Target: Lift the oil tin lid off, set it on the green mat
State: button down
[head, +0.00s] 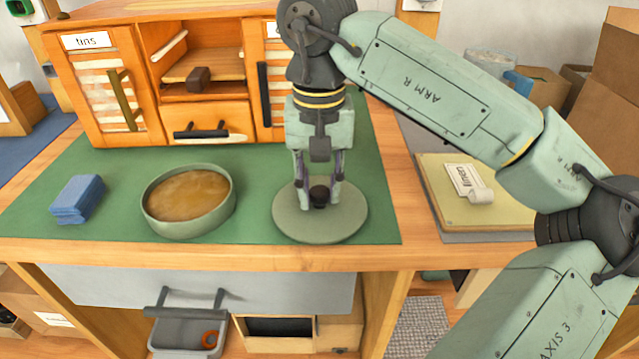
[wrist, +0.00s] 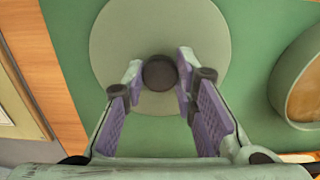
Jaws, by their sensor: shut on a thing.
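The oil tin (head: 160,222) is a round, pale green, open vessel with brown oil in it, left of my gripper. Its edge also shows at the right of the wrist view (wrist: 283,82). The lid (head: 290,221) is a flat, pale green disc with a dark round knob, over the front right part of the green mat (head: 115,165). In the wrist view the lid (wrist: 128,35) lies level beneath my fingers. My gripper (head: 319,190) points down and is shut on the lid's knob (wrist: 160,73). I cannot tell whether the lid touches the mat.
A blue sponge-like block (head: 77,199) lies on the mat at left. A wooden cabinet (head: 208,128) stands behind, with a drawer and slatted doors. A yellow board (head: 450,213) with a label lies at right. Bare mat lies between the tin and the cabinet.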

jog(key=shift+f, duration=0.1)
jog(key=c, duration=1.2)
grip_release()
jog(key=shift+r+p, duration=3.05)
jog(key=shift+r, duration=1)
notch_tip(320, 180, up, 12)
jog(key=shift+f, duration=0.1)
